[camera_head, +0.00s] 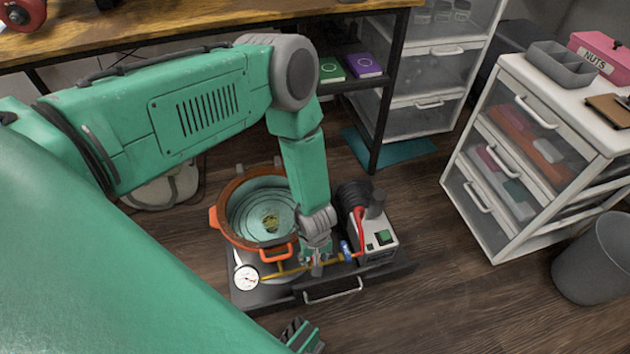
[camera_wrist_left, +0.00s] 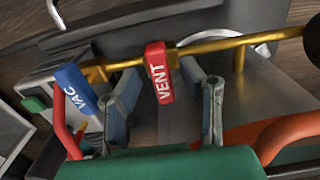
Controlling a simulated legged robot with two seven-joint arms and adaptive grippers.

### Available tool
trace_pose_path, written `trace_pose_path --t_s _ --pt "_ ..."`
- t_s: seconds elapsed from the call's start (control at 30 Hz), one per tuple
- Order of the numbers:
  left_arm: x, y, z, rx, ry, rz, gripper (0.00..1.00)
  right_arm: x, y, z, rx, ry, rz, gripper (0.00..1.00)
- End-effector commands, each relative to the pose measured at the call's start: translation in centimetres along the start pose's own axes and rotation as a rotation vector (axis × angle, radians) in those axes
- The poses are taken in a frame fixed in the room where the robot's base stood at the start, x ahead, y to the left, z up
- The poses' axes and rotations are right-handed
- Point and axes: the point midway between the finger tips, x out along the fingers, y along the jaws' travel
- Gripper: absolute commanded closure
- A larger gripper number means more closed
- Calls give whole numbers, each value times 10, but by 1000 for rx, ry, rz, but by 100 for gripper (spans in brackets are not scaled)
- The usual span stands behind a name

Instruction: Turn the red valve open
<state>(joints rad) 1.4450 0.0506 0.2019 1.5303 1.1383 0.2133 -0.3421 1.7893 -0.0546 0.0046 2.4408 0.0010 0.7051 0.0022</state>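The red valve handle, marked VENT (camera_wrist_left: 158,75), sits on a brass pipe (camera_wrist_left: 217,45) in the left wrist view. My left gripper (camera_wrist_left: 160,92) is open, with one finger on each side of the red handle and a visible gap to each. A blue handle marked VAC (camera_wrist_left: 76,88) is left of the fingers; it also shows in the head view (camera_head: 346,250). In the head view my left gripper (camera_head: 317,264) is down at the pipe and hides the red handle. Part of my right gripper (camera_head: 302,337) shows at the bottom edge, with its fingers unclear.
An orange-rimmed pot (camera_head: 226,232), a white gauge (camera_head: 246,278) and a pump box (camera_head: 377,240) stand close around the gripper on a dark tray (camera_head: 275,297). A drawer cabinet (camera_head: 500,190) and a bin (camera_head: 597,262) stand right. Floor between is clear.

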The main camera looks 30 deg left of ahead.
Motion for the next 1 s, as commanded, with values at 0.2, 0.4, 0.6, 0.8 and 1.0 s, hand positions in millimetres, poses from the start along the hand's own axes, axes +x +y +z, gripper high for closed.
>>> trace_pose_path --t_s 0.2,0.4,0.6,0.8,1.0 --pt "0 0 0 0 0 0 100 0 0 0 0 0 0 60" --pt "0 0 0 -4 0 0 100 0 0 0 0 0 0 60" --pt "0 0 0 -47 0 1 100 0 0 0 0 0 0 60" --pt "0 0 -1 -163 0 1 100 1 0 0 0 0 0 60" --pt "0 1 0 -338 0 2 100 1 0 0 0 0 0 60"
